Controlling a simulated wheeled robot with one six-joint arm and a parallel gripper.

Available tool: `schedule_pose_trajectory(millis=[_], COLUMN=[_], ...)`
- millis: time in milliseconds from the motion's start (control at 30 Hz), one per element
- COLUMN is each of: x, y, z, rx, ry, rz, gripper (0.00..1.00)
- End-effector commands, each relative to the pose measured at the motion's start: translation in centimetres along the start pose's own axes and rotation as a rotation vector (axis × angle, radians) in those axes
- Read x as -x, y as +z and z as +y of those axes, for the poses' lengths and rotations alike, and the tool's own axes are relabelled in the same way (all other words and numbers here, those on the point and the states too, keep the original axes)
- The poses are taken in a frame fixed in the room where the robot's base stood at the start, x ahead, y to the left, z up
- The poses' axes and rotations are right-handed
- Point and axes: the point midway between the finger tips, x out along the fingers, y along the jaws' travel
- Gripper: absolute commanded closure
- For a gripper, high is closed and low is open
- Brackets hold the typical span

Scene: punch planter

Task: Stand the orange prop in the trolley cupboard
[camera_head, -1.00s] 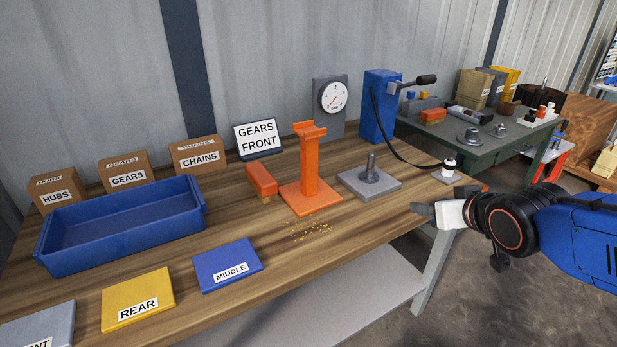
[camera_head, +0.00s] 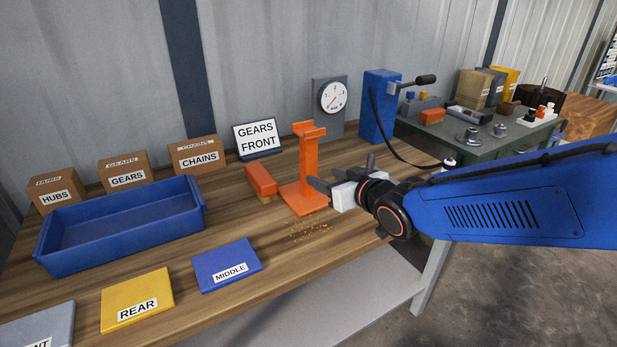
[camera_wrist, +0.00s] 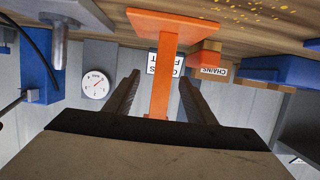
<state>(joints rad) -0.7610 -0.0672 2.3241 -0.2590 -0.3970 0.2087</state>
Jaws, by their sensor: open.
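The orange prop (camera_head: 308,165) stands upright on the wooden bench, with a square base, a post and a forked top. In the wrist view, which is upside down, its post (camera_wrist: 163,85) shows between the two dark fingers. My gripper (camera_head: 322,181) is open, to the right of the post and low, above the base. It also shows in the wrist view (camera_wrist: 158,77). I cannot tell whether the fingertips reach past the post or touch it. I cannot make out the trolley cupboard in these views.
An orange-topped brush (camera_head: 261,180) lies left of the prop. A blue tray (camera_head: 125,259), labelled boxes and flat panels are further left. A dial gauge (camera_head: 331,98) and blue press (camera_head: 379,105) stand behind. A grey plate with a peg is partly hidden by my arm.

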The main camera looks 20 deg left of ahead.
Motion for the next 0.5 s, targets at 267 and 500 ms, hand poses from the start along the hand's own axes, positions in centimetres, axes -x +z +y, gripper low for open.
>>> schedule_pose_trajectory(millis=[267,500], x=[-3.9,-6.5], y=[0.1,0.0], z=[0.0,0.0], rx=[0.000,-0.001], ry=[0.000,0.001], rz=[-0.002,-0.001], gripper=[0.50,0.50])
